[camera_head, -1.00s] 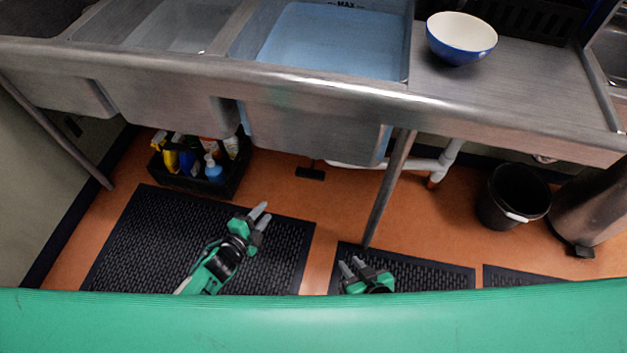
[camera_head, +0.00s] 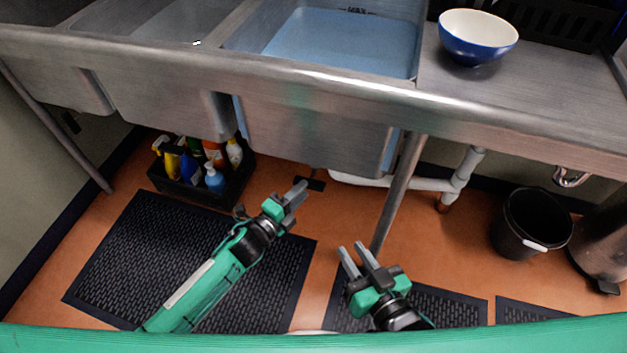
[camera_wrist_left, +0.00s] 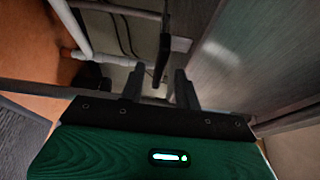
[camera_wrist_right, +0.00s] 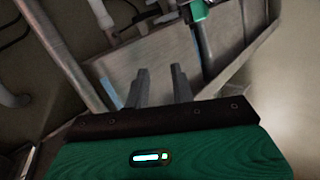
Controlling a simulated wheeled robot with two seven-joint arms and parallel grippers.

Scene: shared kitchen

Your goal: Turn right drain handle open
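A black drain handle (camera_head: 316,182) hangs below the right, water-filled sink basin (camera_head: 310,138) in the head view, mostly hidden by the basin. A dark upright bar, seemingly this handle (camera_wrist_left: 164,48), shows in the left wrist view, ahead of the fingers and roughly in line with the gap between them. My left gripper (camera_head: 296,194) is open and empty, under the sink front and just short of the handle in the picture. My right gripper (camera_head: 358,260) is open and empty, lower and to the right, near the sink leg.
A black caddy of bottles (camera_head: 205,192) is at left, a black bin (camera_head: 530,225) at right. A blue bowl (camera_head: 478,38) sits on the counter.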

